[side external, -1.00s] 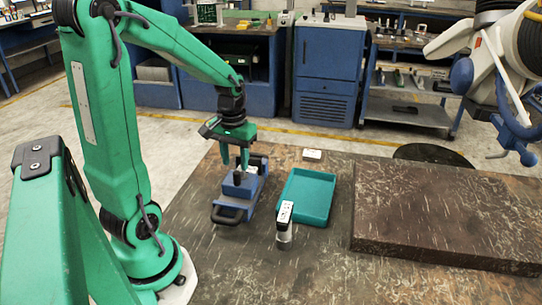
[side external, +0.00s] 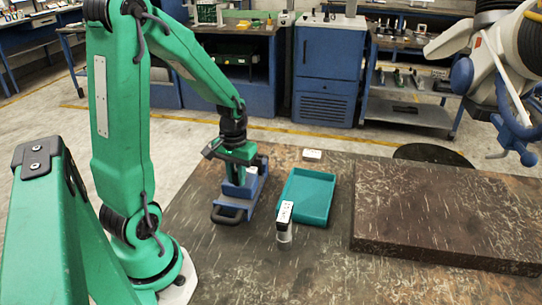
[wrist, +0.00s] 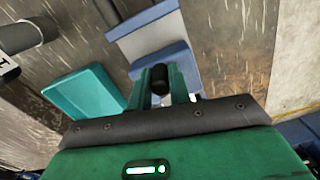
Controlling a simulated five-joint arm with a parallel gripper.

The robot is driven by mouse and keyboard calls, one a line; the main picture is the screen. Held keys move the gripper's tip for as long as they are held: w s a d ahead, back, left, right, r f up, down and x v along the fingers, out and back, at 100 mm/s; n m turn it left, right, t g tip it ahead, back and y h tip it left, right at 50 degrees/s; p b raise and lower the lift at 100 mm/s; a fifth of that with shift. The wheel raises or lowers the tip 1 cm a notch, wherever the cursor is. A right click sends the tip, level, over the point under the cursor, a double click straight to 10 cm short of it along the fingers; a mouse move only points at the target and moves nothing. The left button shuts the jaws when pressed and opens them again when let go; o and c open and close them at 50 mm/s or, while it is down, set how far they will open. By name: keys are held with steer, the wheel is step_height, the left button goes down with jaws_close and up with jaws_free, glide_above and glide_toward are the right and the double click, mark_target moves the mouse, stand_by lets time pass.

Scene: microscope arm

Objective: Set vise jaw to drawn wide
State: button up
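The blue and grey vise (side external: 232,207) stands on the table, with a dark handle at its near end. Its blue jaw block with a black knob on top is under my gripper. In the wrist view the black knob (wrist: 160,78) sits between the two green fingers of my gripper (wrist: 160,84). In the side view my gripper (side external: 239,176) points down over the jaw, its fingers low around the knob. The fingers look close to the knob on both sides, but whether they press on it cannot be told. A blue block and grey gap of the vise (wrist: 150,38) show beyond the knob.
A teal tray (side external: 318,216) lies just right of the vise. A small upright cylinder with a dark-and-white top (side external: 284,222) stands in front of the tray. A white block (side external: 312,155) lies behind it. A raised dark slab (side external: 440,215) fills the right side.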

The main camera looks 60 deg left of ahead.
jaws_close()
steer(key=shift+s+d, duration=1.15)
steer(key=o, duration=0.6)
jaws_free()
step_height(320, 180, up, 8)
